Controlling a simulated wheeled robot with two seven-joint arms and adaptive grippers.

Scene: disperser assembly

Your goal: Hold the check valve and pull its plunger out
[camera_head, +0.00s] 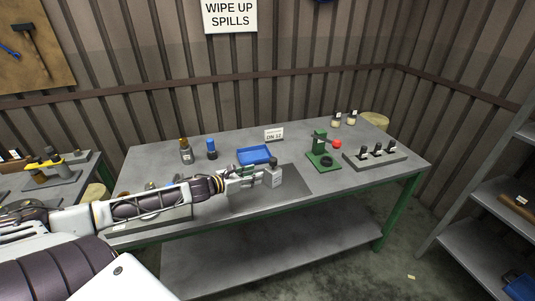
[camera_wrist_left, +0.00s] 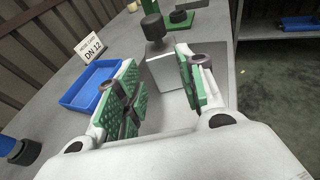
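A light grey block (camera_head: 273,179) with a dark knob (camera_head: 273,161) on top stands upright on a dark mat at the front middle of the table. I take it for the check valve with its plunger, but cannot be sure. My left gripper (camera_head: 250,175) reaches it from the left. In the left wrist view the green-padded fingers (camera_wrist_left: 160,80) are spread apart, with the block (camera_wrist_left: 172,71) just ahead and partly behind the right finger. The dark knob (camera_wrist_left: 153,27) stands above it. I see no finger shut on the block. My right gripper is out of view.
A blue tray (camera_head: 255,155) lies behind my gripper, with a "DN 12" sign (camera_head: 274,134) behind it. A green press (camera_head: 321,151) with a red knob and a grey rack (camera_head: 375,158) of dark-topped parts stand to the right. Bottles (camera_head: 186,152) stand at the back left.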

